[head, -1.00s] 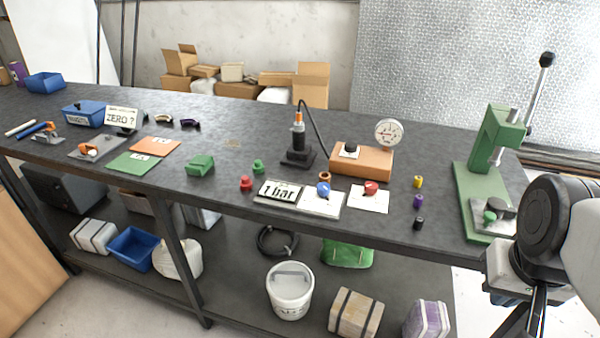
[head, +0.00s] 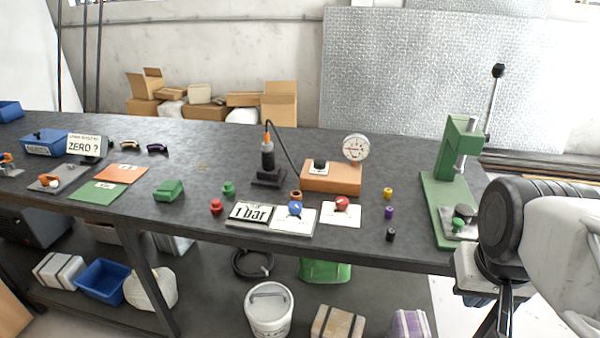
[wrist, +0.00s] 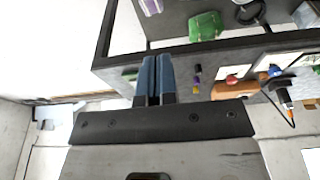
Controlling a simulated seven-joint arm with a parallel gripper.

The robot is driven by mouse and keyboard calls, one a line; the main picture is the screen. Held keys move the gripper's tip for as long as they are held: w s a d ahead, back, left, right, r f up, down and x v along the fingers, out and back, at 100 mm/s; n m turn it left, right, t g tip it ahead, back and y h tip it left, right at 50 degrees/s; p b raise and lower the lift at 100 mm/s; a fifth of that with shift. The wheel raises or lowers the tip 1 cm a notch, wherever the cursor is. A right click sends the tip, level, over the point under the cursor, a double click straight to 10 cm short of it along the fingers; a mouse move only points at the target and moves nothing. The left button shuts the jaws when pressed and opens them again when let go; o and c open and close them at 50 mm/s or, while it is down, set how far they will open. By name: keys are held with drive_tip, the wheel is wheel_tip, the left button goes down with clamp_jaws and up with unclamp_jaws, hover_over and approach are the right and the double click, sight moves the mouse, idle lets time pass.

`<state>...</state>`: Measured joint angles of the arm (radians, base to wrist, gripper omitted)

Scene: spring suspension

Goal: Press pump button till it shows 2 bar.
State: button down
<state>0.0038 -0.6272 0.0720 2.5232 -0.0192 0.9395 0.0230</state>
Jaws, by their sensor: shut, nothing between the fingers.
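The pump is an orange-brown box (head: 345,181) with a black button (head: 320,165) on a white plate and a round white gauge (head: 355,148) with a dial on top. The gauge reading is too small to make out. In the head view my arm is at the right edge and the fingers are hidden or out of frame.
A green lever press (head: 446,205) stands at the right of the bench, near my arm. A blue knob (head: 295,208) and a red knob (head: 342,203) sit on white plates before the pump. A black stand (head: 268,168) with a cable is left of it.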

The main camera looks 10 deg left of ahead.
drive_tip(key=w+a+r+n+t+h, duration=0.1)
drive_tip(key=w+r, duration=0.1)
drive_tip(key=w, duration=0.6)
drive_tip(key=w+a+r+h, duration=0.1)
drive_tip(key=w+a+r, duration=0.15)
drive_tip(key=w, duration=0.55)
drive_tip(key=n+t, duration=0.5)
hover_over(318, 161)
wheel_tip(318, 161, down, 3)
drive_tip(key=shift+h, duration=0.3)
drive_tip(key=shift+f, duration=0.15)
drive_tip(key=shift+f, duration=4.25)
